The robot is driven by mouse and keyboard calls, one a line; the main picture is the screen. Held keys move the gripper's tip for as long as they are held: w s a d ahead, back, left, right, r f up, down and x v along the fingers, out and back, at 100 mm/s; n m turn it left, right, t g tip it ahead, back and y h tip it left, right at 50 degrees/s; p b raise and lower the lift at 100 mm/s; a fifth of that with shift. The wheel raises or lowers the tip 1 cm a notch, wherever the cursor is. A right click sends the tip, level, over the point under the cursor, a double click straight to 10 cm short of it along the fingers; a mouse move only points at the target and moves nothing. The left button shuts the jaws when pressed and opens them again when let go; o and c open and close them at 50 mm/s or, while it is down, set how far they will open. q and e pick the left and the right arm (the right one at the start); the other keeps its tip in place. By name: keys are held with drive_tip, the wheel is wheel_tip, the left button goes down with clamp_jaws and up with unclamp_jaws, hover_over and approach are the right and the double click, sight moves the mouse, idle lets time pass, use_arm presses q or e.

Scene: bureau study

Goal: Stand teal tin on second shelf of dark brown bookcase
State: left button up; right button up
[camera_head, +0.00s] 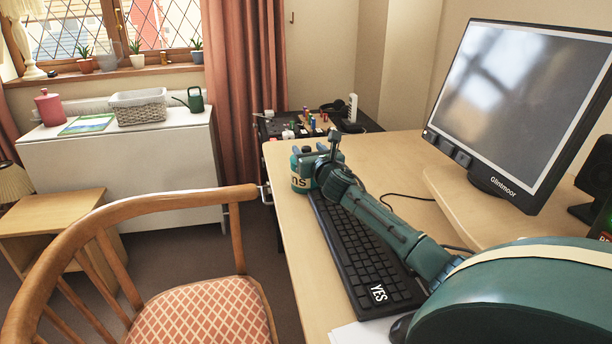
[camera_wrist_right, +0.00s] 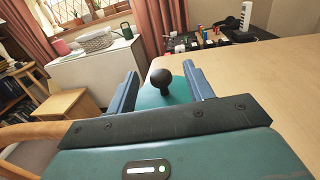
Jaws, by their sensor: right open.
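The teal tin (camera_head: 299,183) stands on the desk near its far left corner, beyond the keyboard. It has a cream label with part of a word showing. In the right wrist view its teal top (camera_wrist_right: 152,98) with a round black knob shows between the fingers. My right gripper (camera_head: 319,160) is open at the tin, with one finger on each side of it; contact cannot be made out. The gripper also shows in the wrist view (camera_wrist_right: 160,76). A dark bookcase with books (camera_wrist_right: 10,88) shows at the left edge of the wrist view, mostly cut off. My left gripper is not in view.
The black keyboard (camera_head: 365,255) lies under my right forearm, and a monitor (camera_head: 520,105) stands to the right. A wooden chair (camera_head: 130,215) stands left of the desk. A white cabinet (camera_head: 130,155) and a small wooden table (camera_head: 60,222) stand farther left.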

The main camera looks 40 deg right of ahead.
drive_tip(key=shift+c, duration=0.5)
clamp_jaws()
